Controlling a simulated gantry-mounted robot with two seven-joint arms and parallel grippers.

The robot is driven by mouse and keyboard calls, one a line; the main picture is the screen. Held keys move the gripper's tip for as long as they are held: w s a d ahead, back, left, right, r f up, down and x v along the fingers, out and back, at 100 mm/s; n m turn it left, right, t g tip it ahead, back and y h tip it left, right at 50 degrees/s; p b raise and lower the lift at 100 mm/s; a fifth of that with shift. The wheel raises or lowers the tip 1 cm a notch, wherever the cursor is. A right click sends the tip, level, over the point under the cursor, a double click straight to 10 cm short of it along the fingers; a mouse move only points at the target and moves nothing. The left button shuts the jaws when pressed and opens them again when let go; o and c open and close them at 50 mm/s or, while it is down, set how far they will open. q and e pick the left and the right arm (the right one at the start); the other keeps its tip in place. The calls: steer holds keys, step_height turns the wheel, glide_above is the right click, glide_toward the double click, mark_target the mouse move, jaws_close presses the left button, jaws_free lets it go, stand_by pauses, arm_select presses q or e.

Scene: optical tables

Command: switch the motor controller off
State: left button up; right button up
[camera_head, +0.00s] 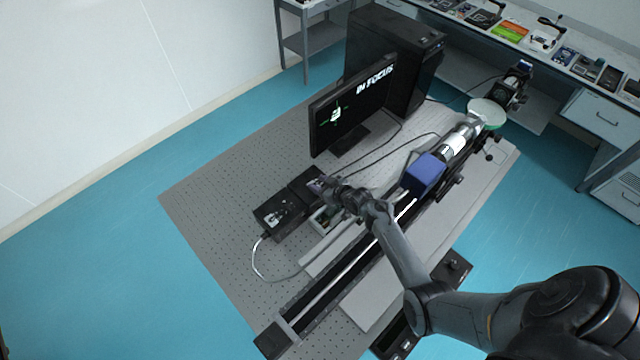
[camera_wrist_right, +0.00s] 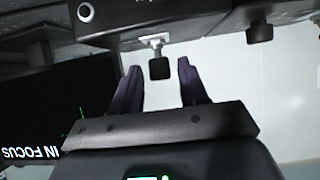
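The motor controller is probably one of two black boxes side by side on the optical table, a nearer one (camera_head: 272,222) and a farther one (camera_head: 302,186); I cannot tell which. My right gripper (camera_head: 320,187) is at the farther box and partly covers it. In the right wrist view a dark box (camera_wrist_right: 125,20) fills the top, with a small switch lever (camera_wrist_right: 159,68) sticking out. My right gripper (camera_wrist_right: 160,78) is open, one finger on each side of the lever, with gaps visible. The switch's on or off position is unclear. My left gripper is not in view.
The monitor (camera_head: 350,108) reading IN FOCUS stands behind the boxes, before a black computer tower (camera_head: 390,55). A long black rail (camera_head: 330,290) with a blue block (camera_head: 425,174) runs right of the boxes. A second black knob (camera_wrist_right: 260,30) is near the lever. Cables lie on the table.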

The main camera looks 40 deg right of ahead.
steer(key=shift+o, duration=0.4)
steer(key=shift+s+r, duration=0.1)
steer(key=shift+s+r, duration=0.3)
steer(key=shift+s, duration=0.3)
steer(key=v, duration=0.9)
steer(key=shift+s, duration=0.1)
